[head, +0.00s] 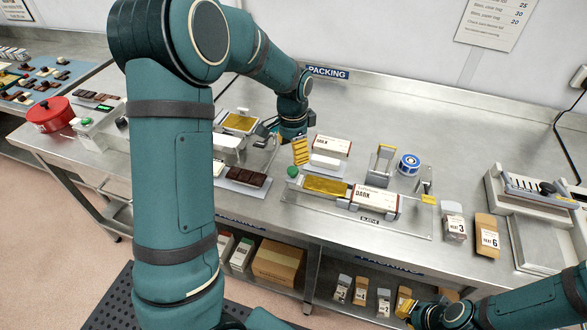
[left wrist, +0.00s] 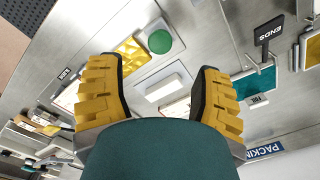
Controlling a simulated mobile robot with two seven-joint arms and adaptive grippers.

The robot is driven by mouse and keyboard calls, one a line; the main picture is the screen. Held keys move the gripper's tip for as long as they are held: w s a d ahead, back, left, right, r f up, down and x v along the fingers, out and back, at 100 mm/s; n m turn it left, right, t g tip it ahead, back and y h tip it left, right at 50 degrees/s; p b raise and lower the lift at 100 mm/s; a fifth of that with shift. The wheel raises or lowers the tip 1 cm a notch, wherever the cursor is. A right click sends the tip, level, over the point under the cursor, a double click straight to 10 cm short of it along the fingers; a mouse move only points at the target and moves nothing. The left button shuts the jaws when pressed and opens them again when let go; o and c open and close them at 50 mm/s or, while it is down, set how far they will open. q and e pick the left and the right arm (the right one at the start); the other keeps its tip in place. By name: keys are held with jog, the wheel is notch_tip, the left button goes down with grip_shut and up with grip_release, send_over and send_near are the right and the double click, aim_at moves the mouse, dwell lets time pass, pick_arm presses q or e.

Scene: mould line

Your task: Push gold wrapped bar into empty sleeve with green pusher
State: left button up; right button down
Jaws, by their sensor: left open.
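The gold wrapped bar (head: 326,185) lies flat in a track on the clear fixture, its right end at the white sleeve (head: 374,198) marked DARK. Whether any of the bar is inside the sleeve cannot be told. The green pusher knob (head: 292,171) stands at the bar's left end. My left gripper (head: 284,146) is above the bench behind the knob, open and empty. In the left wrist view the green knob (left wrist: 159,41) and gold bar (left wrist: 132,52) show beyond the spread yellow fingers (left wrist: 158,72). My right gripper (head: 404,302) is low by the under-shelf; its jaws are unclear.
A white block (head: 327,162) and a labelled box (head: 332,146) stand behind the bar. A blue tape roll (head: 409,163) is behind the sleeve. A dark chocolate tray (head: 244,179) is left of the knob. Two labelled packs (head: 487,237) and a sealer (head: 530,190) stand right.

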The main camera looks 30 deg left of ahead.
aim_at(293, 169)
pick_arm(q)
notch_tip(293, 169, down, 8)
jog(key=shift+r, duration=0.1)
dwell(0.4)
grip_shut()
jog(key=shift+d, duration=0.1)
